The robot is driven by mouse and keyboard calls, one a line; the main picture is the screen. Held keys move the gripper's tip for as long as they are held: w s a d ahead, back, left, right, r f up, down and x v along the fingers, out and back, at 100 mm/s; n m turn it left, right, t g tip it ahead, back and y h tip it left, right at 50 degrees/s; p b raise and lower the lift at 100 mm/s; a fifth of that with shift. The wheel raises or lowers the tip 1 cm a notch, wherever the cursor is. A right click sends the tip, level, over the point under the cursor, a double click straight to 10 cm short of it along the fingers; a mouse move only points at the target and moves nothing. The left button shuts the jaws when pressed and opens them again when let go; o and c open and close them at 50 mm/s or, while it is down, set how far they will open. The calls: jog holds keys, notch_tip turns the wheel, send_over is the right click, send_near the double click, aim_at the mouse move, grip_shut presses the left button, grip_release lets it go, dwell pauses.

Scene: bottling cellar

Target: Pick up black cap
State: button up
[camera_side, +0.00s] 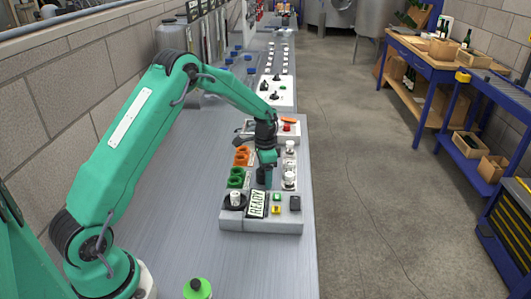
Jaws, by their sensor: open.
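My gripper (264,180) points down over the grey control panel (262,224) on the metal bench. Its jaws are open, and they are small and dark at this distance. I see no object held in it. I cannot make out for certain which thing is the black cap. A dark round piece with a white knob (235,200) sits on the panel to the left of the gripper. A small black square piece (295,203) sits on the panel to its right. The spot directly under the gripper is partly hidden by it.
The panel also carries a READY sign (256,204), orange rings (241,155), green rings (236,177) and white knobs. A green-capped item (197,288) stands at the front. More panels line the bench behind. The bench left of the panel is clear.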

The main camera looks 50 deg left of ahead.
jog(key=c, duration=1)
jog(key=shift+c, duration=0.2)
jog(key=shift+r, duration=0.8)
jog(key=r, duration=0.1)
jog(key=d+r, duration=0.1)
jog(key=r, duration=0.1)
jog(key=shift+s, duration=0.15)
jog(key=s+d+r, duration=0.1)
jog(key=d+r, duration=0.1)
jog(key=d, duration=0.1)
jog(key=s+d+r, duration=0.1)
jog(key=d+r, duration=0.1)
jog(key=d, duration=0.1)
jog(key=s+d+r, duration=0.1)
jog(key=d+r, duration=0.1)
jog(key=d, duration=0.2)
jog(key=shift+s+r, duration=0.2)
jog(key=shift+s, duration=0.1)
jog(key=shift+s+a+r, duration=0.15)
jog(key=shift+s+a, duration=0.1)
jog(key=shift+s, duration=0.25)
jog(key=s+a, duration=0.1)
jog(key=s, duration=0.2)
jog(key=s+a, duration=0.1)
jog(key=s, duration=0.3)
jog(key=s+a+r, duration=0.1)
jog(key=s, duration=0.3)
jog(key=shift+a+r, duration=0.1)
jog(key=shift+a, duration=0.2)
